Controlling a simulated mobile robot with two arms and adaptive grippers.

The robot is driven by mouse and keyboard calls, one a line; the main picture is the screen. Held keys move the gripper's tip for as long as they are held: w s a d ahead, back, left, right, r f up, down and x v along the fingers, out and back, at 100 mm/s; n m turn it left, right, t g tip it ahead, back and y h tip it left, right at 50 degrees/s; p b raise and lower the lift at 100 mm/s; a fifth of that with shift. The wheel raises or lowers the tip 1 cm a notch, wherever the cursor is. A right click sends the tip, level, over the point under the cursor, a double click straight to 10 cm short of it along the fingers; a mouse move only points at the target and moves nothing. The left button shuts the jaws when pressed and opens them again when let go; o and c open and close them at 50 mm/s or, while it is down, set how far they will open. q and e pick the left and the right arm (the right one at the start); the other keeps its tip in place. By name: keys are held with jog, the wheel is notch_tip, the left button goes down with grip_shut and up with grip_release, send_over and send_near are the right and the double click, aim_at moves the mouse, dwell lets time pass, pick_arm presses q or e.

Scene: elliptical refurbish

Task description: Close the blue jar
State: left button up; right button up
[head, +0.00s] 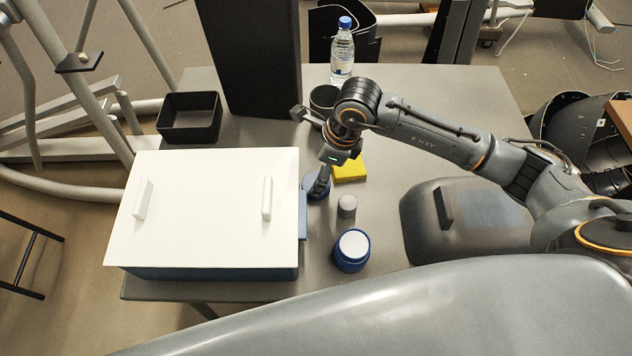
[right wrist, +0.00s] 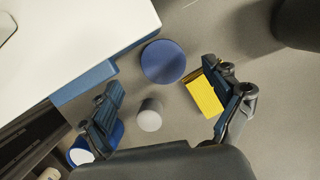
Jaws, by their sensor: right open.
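The blue jar (head: 351,262) stands upright on the table with a pale round top. In the right wrist view the jar (right wrist: 79,156) is at the lower left, partly hidden by a finger. A flat blue disc, which looks like a lid (right wrist: 163,61), lies apart from it on the table; in the head view the lid (head: 312,188) is partly covered by my gripper. My right gripper (head: 321,182) points down over the lid. In the wrist view the right gripper (right wrist: 160,82) has its fingers spread, with nothing between them. My left gripper is not in view.
A small grey cylinder (head: 347,206) stands between lid and jar. A yellow block (head: 350,169) lies beside the lid. A white-lidded blue box (head: 205,210) fills the left. A water bottle (head: 342,52), a black tray (head: 190,117) and a dark cup (head: 324,98) stand farther back.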

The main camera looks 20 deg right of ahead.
jog(key=x, duration=0.3)
jog(key=p+x, duration=0.1)
jog(key=shift+s+d+f, duration=0.1)
jog(key=shift+d+f, duration=0.15)
jog(key=shift+d, duration=0.1)
jog(key=shift+a+f, duration=0.1)
jog(key=shift+f, duration=0.3)
jog(key=c, duration=1)
